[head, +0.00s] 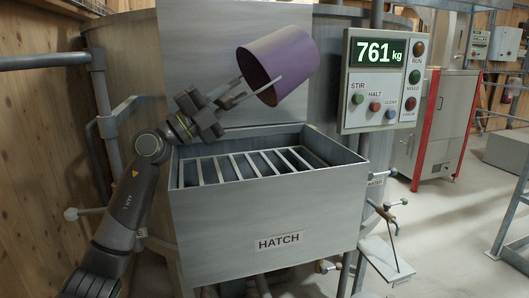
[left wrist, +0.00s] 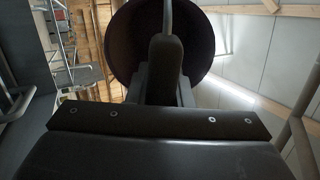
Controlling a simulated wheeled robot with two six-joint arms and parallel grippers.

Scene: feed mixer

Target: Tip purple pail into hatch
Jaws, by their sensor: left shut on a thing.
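In the left wrist view the pail (left wrist: 122,45) shows as a dark round opening behind the gripper (left wrist: 165,60). The hatch (head: 330,230) is a grey open box with a barred grate inside, directly below the pail. I cannot see the pail's contents. My right gripper is not in view.
A control panel (head: 352,125) reading 761 kg, with several buttons, stands right of the hatch. A grey back plate (head: 200,45) rises behind the pail. A red-edged cabinet (head: 437,125) stands farther right.

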